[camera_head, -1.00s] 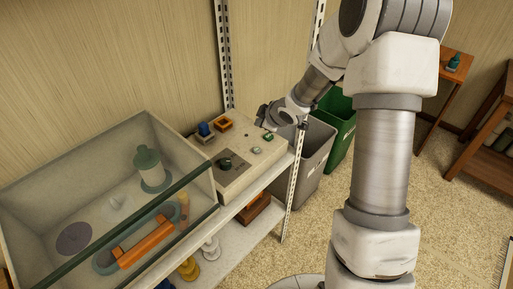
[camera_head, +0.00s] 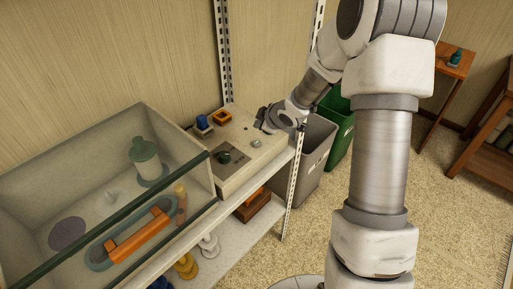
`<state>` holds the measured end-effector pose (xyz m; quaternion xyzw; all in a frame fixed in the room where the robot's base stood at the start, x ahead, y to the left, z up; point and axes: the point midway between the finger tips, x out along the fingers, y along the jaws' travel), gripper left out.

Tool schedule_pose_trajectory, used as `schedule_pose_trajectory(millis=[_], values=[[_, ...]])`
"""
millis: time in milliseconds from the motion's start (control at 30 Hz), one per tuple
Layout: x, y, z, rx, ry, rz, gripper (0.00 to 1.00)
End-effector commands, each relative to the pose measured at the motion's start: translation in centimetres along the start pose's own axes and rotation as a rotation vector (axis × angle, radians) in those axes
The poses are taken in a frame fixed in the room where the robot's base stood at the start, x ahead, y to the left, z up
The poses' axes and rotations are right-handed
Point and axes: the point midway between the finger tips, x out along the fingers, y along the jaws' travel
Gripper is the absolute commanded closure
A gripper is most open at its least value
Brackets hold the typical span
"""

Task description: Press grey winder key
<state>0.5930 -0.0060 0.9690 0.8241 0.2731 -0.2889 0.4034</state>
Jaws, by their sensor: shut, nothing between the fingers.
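The control box (camera_head: 236,176) is a pale, sloped-top unit on the shelf, right of a glass-lidded case. I cannot tell which piece is the grey winder key. My gripper (camera_head: 265,123) is shut and empty at the box's far right end, over or close to its top. It hides part of that end; whether it touches anything is unclear.
The glass case (camera_head: 50,274) stands left of the box, with a green spool and an orange bar inside. A metal upright (camera_head: 294,165) stands at the shelf's right corner. Grey (camera_head: 314,155) and green (camera_head: 342,135) bins stand behind my arm.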

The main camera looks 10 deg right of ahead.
Motion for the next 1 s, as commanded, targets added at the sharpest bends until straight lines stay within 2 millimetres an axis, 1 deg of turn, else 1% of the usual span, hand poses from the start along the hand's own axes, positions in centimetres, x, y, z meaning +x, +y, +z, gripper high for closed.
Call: schedule_pose_trajectory(millis=[33, 200, 333, 467, 1000], values=[[1.0, -0.7, 0.7, 0.0, 0.0, 0.0, 1.0], [2.5, -1.8, 1.8, 0.0, 0.0, -0.001, 1.0], [3.2, -2.4, 2.4, 0.0, 0.0, 0.0, 1.0], [3.5, -2.5, 2.6, -0.001, 0.0, 0.0, 1.0], [3.5, -2.5, 2.5, 0.0, 0.0, 0.0, 1.0]])
